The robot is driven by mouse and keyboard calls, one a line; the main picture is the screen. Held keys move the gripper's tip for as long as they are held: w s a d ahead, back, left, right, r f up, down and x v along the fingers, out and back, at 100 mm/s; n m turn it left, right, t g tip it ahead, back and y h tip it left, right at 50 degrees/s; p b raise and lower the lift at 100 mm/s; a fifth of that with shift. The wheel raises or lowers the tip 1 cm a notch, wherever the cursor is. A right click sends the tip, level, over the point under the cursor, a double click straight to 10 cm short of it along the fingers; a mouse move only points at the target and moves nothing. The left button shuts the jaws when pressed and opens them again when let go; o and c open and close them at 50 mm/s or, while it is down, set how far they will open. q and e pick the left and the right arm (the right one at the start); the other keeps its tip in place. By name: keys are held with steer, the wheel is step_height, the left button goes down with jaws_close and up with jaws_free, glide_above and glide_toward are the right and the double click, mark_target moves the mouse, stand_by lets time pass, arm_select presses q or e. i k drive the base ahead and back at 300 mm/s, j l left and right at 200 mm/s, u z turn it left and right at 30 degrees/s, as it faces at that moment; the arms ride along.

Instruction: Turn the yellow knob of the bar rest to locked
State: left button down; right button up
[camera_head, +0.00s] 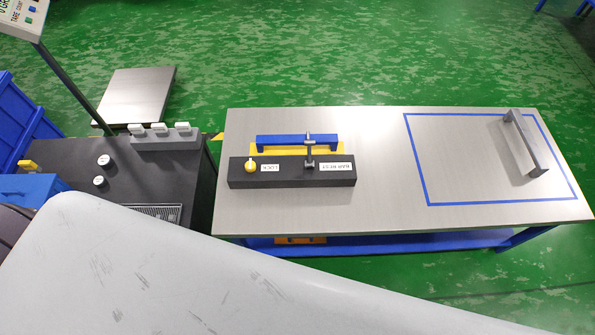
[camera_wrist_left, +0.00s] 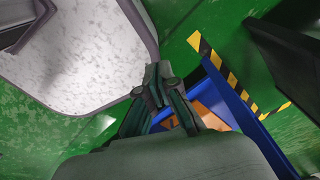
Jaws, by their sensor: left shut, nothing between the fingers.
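The bar rest (camera_head: 300,181) is a dark block on the left part of the metal table. Its round yellow knob (camera_head: 250,168) sits at the block's left end, beside a small white label that seems to read LOCK. A blue bar (camera_head: 270,141) lies along the far side of the block, over a yellow strip, with a grey upright clamp (camera_head: 310,148) across it. My left gripper (camera_wrist_left: 157,83) shows only in the left wrist view, shut and empty, away from the bar rest. My right gripper is not in view.
The metal table (camera_head: 385,185) has a blue outlined square at right with a grey handle-like bar (camera_head: 525,143). A black bench (camera_head: 140,175) with switches and knobs stands left of it. The table's middle is clear. Striped tape (camera_wrist_left: 222,65) shows in the left wrist view.

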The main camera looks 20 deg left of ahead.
mark_target(250, 166)
steer(key=u, duration=1)
